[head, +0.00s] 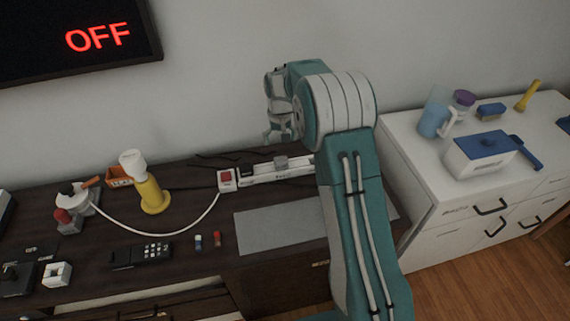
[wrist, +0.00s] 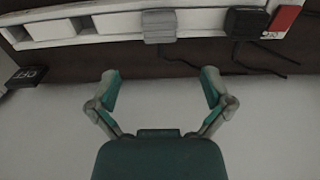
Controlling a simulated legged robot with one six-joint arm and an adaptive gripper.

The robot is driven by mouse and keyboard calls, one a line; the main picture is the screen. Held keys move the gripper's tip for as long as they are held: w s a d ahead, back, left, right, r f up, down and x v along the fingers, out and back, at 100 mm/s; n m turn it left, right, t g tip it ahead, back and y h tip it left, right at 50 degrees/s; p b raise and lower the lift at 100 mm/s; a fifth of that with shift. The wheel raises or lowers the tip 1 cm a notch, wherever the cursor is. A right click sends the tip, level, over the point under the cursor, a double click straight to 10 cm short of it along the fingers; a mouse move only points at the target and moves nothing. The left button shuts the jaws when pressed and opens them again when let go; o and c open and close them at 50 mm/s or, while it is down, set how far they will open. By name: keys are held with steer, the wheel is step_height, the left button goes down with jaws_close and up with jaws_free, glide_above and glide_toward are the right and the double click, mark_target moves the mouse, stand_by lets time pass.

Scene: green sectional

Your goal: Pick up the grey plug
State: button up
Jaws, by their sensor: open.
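The grey plug (wrist: 159,26) sits on the white power strip (wrist: 100,25) near the top middle of the wrist view. In the head view the plug (head: 281,162) shows as a small grey block on the strip (head: 262,173). My gripper (wrist: 160,82) is open and empty, its two fingers spread apart. The plug lies beyond the fingertips, roughly centred between them, and does not touch them. In the head view my gripper (head: 274,107) is above the strip, and my arm hides the strip's right end.
A black plug (wrist: 245,20) and a red switch (wrist: 284,18) are on the same strip. Thin dark cables lie beside it. A grey mat (head: 270,228) lies in front. The wall is close behind. A white cabinet (head: 430,180) stands right.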

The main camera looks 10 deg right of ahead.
mark_target(281, 159)
steer(key=f, duration=0.2)
steer(key=a+f, duration=0.1)
steer(key=f, duration=0.1)
steer(key=shift+f, duration=0.1)
steer(key=shift+s+d+f, duration=0.1)
steer(key=shift+d+f, duration=0.25)
steer(key=shift+f, duration=0.1)
steer(key=f, duration=0.4)
steer(key=shift+d+f, duration=0.25)
steer(key=shift+a+f, duration=0.15)
steer(key=shift+a, duration=0.15)
steer(key=shift+c, duration=0.3)
steer(key=shift+d, duration=0.2)
steer(key=c, duration=1.1)
